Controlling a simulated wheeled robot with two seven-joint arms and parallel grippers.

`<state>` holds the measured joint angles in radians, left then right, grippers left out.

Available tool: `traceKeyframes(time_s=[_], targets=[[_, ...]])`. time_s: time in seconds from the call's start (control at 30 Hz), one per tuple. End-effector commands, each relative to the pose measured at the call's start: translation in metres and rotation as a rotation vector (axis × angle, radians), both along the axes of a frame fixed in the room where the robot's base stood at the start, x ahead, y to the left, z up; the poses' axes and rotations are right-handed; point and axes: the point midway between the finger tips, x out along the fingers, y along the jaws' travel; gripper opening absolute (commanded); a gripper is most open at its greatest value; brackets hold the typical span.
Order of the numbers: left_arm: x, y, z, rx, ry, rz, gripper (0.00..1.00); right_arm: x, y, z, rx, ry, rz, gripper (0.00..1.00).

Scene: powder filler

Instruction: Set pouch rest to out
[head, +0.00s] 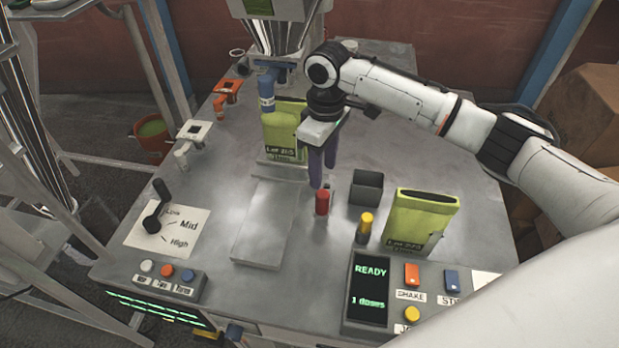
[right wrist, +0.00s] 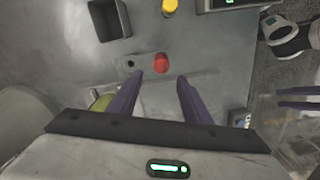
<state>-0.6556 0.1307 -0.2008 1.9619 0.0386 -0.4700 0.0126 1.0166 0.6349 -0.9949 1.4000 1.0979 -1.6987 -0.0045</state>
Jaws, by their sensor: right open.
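My right gripper (head: 322,184) is open and points down over the table, with nothing between its fingers. A short red knob (head: 322,203) stands on the table just in front of the fingertips; in the right wrist view the red knob (right wrist: 161,62) shows ahead of the gap between the fingers (right wrist: 160,78), apparently apart from them. A small dark hole (right wrist: 130,65) lies beside it. A flat grey plate (head: 266,222) is left of the knob. A green pouch (head: 282,132) stands upright behind it, under the filler nozzle. No readable label names the pouch rest. My left gripper is not seen.
A dark open box (head: 367,187), a yellow-topped knob (head: 365,226) and another green pouch (head: 420,221) stand right of the red knob. A READY display (head: 370,289) is at the front right. A black lever (head: 153,222) is at left. The plate's top is clear.

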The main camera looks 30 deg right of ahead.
Motion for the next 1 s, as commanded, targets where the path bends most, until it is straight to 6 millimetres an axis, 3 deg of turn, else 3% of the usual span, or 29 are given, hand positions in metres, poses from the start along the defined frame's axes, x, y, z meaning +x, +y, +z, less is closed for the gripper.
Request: traceKeyframes(time_s=[0.3,0.53,0.7,1.0], targets=[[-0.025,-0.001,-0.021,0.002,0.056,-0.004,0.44,-0.001,0.0,-0.049,-0.001,0.004,-0.002,0.44],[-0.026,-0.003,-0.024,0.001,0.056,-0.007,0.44,-0.001,0.0,-0.086,0.0,0.002,0.0,0.44],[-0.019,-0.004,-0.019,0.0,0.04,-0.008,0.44,-0.001,0.0,-0.099,-0.001,0.001,0.0,0.44],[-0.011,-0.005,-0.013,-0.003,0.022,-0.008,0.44,-0.001,0.0,-0.102,0.001,-0.001,0.0,0.44]])
